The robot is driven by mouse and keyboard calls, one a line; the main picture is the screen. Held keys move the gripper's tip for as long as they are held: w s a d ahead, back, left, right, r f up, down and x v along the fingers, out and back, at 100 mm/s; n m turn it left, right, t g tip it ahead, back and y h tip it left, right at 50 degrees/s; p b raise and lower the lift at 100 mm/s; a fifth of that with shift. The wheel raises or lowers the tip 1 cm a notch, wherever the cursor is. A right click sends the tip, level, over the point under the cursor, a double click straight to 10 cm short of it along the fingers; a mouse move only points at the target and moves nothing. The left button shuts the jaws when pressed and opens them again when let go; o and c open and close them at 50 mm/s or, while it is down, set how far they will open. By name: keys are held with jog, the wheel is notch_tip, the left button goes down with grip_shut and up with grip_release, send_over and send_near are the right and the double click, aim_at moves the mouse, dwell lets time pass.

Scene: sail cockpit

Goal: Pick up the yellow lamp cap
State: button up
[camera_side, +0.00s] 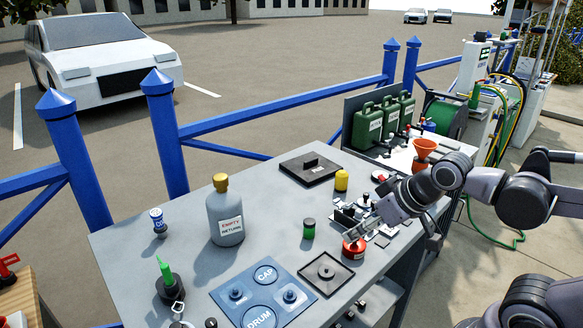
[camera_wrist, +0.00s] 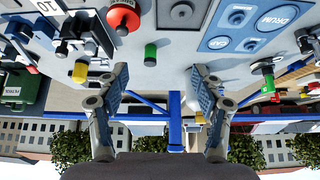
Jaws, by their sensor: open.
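The yellow lamp cap (camera_side: 341,180) is a small yellow cylinder standing upright on the grey worktop, beside a dark square plate in the side view. In the wrist view the yellow cap (camera_wrist: 80,71) shows left of the fingers, next to dark fittings. My gripper (camera_wrist: 160,73) is open, with its two fingers spread wide and nothing between them. In the side view my gripper (camera_side: 364,222) is over the right part of the worktop, nearer the camera than the cap and apart from it. Its fingertips there blend with the metal fittings.
A grey bottle (camera_side: 225,218) stands to the left. A blue panel (camera_side: 262,292) lies at the front. Green jerrycans (camera_side: 384,123) stand at the back. The worktop between bottle and green cylinder is clear.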

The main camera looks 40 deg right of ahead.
jog(key=w+d+r+m+h, duration=0.1)
jog(key=w+d+r+m, duration=0.15)
jog(key=w+d, duration=0.35)
jog(key=m+g+h, duration=0.2)
jog(key=m+g, duration=0.1)
jog(key=m, duration=0.2)
send_near(342, 179)
jog(key=w+d, duration=0.2)
jog(key=shift+s+a+f+x, duration=0.1)
jog(key=shift+s+x, duration=0.05)
jog(key=shift+x, duration=1.65)
jog(key=shift+s+a+f+x, duration=0.1)
jog(key=shift+s+x, duration=0.05)
jog(key=shift+x, duration=1.7)
jog(key=shift+s+a+f+x, duration=0.1)
jog(key=shift+s+x, duration=0.05)
jog(key=shift+x, duration=1.65)
jog(key=c, duration=1.2)
